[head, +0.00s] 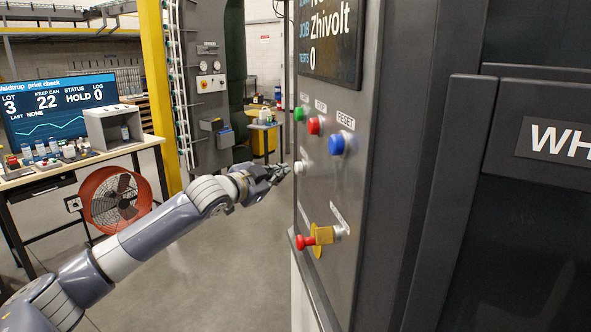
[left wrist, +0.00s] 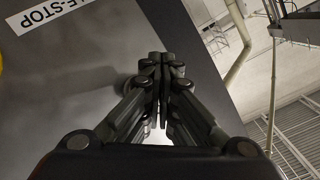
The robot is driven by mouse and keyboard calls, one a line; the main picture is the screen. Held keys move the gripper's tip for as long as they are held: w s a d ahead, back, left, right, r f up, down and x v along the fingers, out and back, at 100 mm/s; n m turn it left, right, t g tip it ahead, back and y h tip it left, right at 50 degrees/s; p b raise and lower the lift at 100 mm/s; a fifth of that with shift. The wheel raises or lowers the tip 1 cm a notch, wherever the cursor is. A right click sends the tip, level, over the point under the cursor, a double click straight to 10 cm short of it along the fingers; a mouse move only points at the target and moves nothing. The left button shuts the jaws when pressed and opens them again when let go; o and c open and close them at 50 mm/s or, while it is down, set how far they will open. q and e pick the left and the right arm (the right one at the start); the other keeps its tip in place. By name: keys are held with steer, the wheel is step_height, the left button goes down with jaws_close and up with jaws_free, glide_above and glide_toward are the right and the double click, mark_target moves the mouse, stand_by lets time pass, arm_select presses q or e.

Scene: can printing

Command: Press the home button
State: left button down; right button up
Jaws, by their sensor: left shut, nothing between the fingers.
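The home button looks to be the white button (head: 300,167) on the grey control panel (head: 345,190), below the green, red and blue buttons; its label cannot be read. My left gripper (head: 284,172) is shut and empty, with its fingertips just left of the white button. I cannot tell whether they touch it. In the left wrist view the shut fingers (left wrist: 162,68) point at the panel (left wrist: 85,60), and the button is hidden behind them. My right gripper is not in view.
Green (head: 299,114), red (head: 316,125) and blue (head: 342,143) buttons sit above. A red knob on a yellow plate (head: 318,237) juts out below. An E-STOP label (left wrist: 50,15) shows in the left wrist view. A table (head: 75,165) and red fan (head: 117,198) stand left.

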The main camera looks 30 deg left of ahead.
arm_select(q)
steer(key=shift+a, duration=0.1)
steer(key=shift+s+a, duration=1.7)
steer(key=shift+a, duration=0.15)
